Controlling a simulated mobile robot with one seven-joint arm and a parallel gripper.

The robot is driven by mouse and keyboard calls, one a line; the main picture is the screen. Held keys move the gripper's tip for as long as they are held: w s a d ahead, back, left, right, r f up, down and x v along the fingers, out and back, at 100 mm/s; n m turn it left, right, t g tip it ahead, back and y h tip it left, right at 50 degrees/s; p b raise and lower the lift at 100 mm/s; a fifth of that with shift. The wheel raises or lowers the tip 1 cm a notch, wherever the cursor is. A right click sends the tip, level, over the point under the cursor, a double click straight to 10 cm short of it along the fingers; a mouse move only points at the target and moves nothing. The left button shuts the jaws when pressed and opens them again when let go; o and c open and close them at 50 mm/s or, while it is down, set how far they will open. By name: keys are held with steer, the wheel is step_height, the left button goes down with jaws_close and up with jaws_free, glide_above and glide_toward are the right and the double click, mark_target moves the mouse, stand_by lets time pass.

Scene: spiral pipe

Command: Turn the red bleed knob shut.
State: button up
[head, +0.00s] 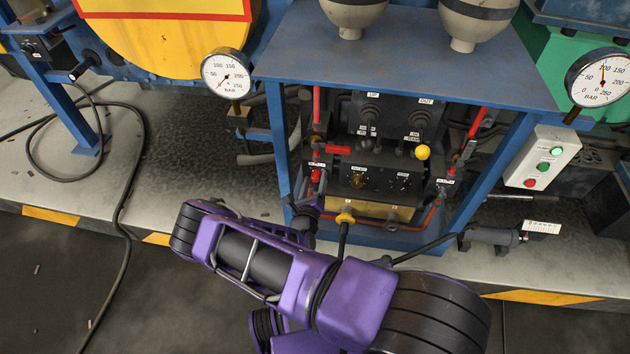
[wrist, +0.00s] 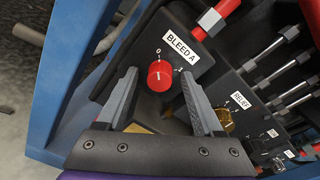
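The red bleed knob (wrist: 160,75) sits on a dark panel below the white "BLEED A" label (wrist: 182,46) in the wrist view. A short white mark shows on its face, and small scale marks lie at its upper left and right. In the head view the red knob (head: 316,176) is at the left of the valve block, just above my gripper (head: 305,213). In the wrist view my gripper (wrist: 159,82) is open, with one finger on each side of the knob and a visible gap to both. I cannot tell how deep the fingertips are relative to it.
A brass relief knob (wrist: 226,120) is close to the right finger. A red-handled lever (head: 338,150) and red pipes lie above the bleed knob. The blue frame post (head: 277,140) stands close on the left. A yellow ball knob (head: 422,152) is farther right.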

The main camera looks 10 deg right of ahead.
steer(key=shift+s, duration=0.1)
steer(key=p+v, duration=0.2)
steer(key=v, duration=1.5)
steer(key=shift+a, duration=0.1)
